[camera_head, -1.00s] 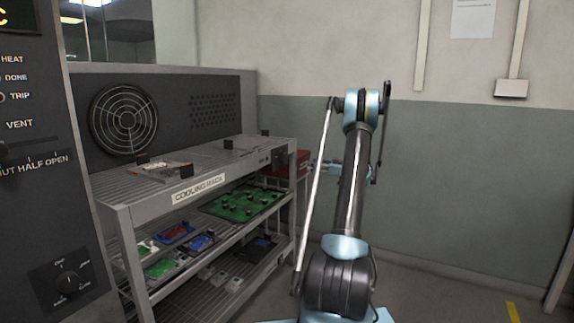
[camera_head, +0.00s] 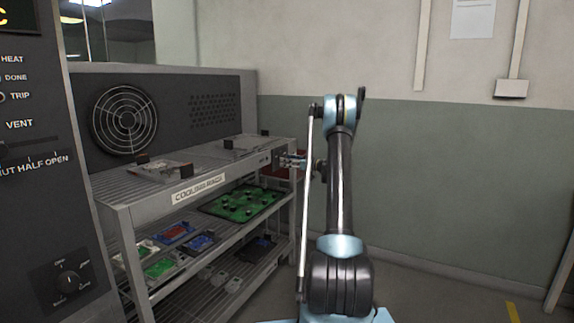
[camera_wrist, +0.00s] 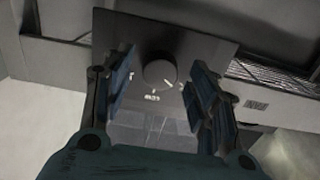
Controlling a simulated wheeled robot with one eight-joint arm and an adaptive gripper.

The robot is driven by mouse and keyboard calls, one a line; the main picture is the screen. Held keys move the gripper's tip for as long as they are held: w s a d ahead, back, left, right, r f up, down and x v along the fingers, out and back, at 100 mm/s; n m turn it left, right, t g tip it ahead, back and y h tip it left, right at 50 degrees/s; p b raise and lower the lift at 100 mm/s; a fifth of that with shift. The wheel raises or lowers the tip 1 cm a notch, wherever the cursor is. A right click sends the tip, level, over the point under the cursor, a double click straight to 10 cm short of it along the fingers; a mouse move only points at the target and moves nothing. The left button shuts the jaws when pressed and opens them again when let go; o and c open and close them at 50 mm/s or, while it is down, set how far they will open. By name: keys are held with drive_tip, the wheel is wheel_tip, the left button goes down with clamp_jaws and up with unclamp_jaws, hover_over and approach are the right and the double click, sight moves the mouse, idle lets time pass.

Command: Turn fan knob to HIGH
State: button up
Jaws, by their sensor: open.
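The fan knob (camera_wrist: 160,71) is a round dark knob on a dark plate (camera_wrist: 207,43) in the wrist view. In the head view my gripper (camera_head: 291,160) is at the right end of the cooling rack's top edge and largely hides the plate there. The fan grille (camera_head: 124,120) is on the dark back panel above the rack.
The cooling rack (camera_head: 118,212) holds boards and trays on its shelves. A red box (camera_head: 274,171) is behind my gripper. Another knob (camera_head: 69,283) is on the dark cabinet at left.

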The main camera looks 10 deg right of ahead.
drive_tip(key=shift+w+a, duration=0.2)
drive_tip(key=shift+c, duration=0.5)
drive_tip(key=c, duration=1)
drive_tip(key=shift+o, duration=0.2)
